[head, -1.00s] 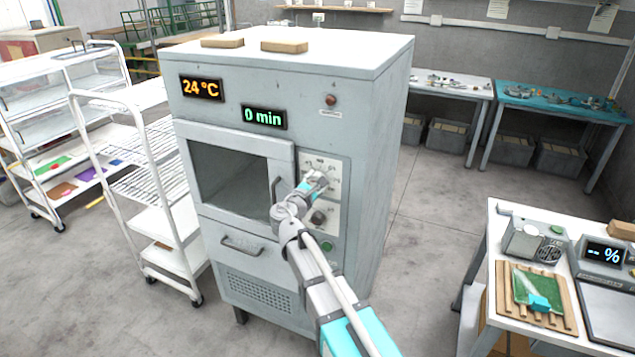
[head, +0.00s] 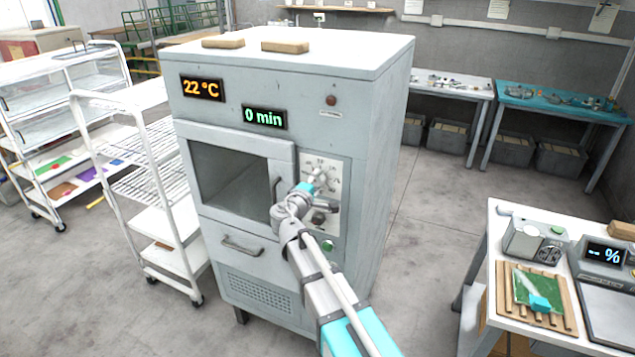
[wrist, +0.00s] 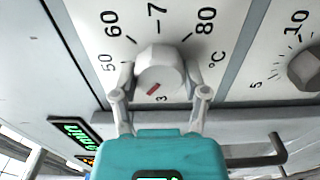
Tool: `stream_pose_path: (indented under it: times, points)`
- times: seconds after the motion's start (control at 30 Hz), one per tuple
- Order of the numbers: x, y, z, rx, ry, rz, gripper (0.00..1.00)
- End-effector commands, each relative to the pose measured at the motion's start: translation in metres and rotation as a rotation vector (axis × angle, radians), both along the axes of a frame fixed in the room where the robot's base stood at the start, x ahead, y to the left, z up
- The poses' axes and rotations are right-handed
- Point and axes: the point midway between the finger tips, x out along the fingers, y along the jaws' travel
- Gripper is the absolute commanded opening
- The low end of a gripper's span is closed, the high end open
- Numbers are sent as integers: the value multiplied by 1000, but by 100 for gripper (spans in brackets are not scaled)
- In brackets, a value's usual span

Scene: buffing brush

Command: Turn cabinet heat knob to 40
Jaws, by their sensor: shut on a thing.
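The grey heating cabinet (head: 280,80) has an orange display (head: 202,88) reading 22 °C. Its heat knob (wrist: 160,62) is a pale round knob with a red pointer mark, on a white scale showing 50, 60, 80 and °C. The mark points to the lower left in the wrist view, and the number beside it is mostly hidden. My gripper (wrist: 160,80) is shut on the heat knob, one finger on each side. In the head view my gripper (head: 318,182) is at the upper part of the control panel and partly covers the knob.
A second knob (wrist: 308,68) with marks 5 and 10 is beside the heat knob in the wrist view. The door handle (head: 277,197) is close to my wrist. A green display (head: 264,117) reads 0 min.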

Motion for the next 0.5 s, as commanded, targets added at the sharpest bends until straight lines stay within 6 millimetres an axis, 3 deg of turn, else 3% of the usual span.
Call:
stream_pose_path:
  times: [0.5]
  points:
    - [-1, -1, -1, 126, -43, -2, 11]
